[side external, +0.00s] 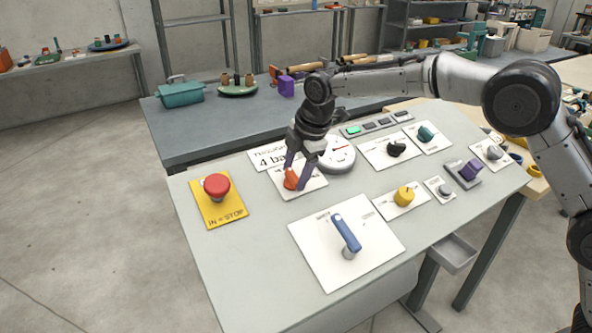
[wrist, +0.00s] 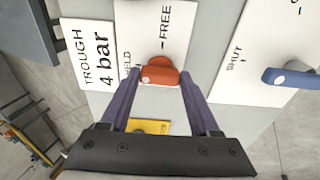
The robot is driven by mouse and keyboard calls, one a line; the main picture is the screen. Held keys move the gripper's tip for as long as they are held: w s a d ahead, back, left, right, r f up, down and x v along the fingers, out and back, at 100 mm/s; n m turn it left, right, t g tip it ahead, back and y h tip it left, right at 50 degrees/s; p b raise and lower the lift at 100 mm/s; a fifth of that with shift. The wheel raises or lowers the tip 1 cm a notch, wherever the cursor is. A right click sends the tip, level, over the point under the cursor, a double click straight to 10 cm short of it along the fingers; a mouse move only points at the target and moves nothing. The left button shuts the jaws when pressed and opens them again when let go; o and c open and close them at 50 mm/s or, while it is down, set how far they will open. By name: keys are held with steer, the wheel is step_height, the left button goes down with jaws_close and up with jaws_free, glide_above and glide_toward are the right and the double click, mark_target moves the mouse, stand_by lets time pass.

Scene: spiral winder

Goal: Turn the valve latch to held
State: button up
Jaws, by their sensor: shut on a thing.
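The valve latch (side external: 290,180) is an orange-red knob on a white plate (side external: 314,183) on the sloping grey panel. In the wrist view, the orange latch (wrist: 158,76) sits between my two purple fingers, below the word FREE; the word HELD is at its left, partly hidden by a finger. My gripper (side external: 297,181) reaches down over the plate and is shut on the latch; its fingertips also show in the wrist view (wrist: 161,74). Which mark the latch points to is hard to tell.
A red stop button (side external: 216,186) on a yellow plate stands left of the latch. A round gauge (side external: 338,155) is close behind my gripper at the right. A blue lever (side external: 346,233) stands on a white plate in front. Several other knobs are further right.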

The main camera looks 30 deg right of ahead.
steer(key=shift+r, duration=0.1)
steer(key=o, duration=1.4)
steer(key=shift+c, duration=0.2)
steer(key=v, duration=1.3)
steer(key=shift+s+r, duration=0.2)
steer(key=shift+r, duration=0.15)
steer(key=shift+d, duration=0.1)
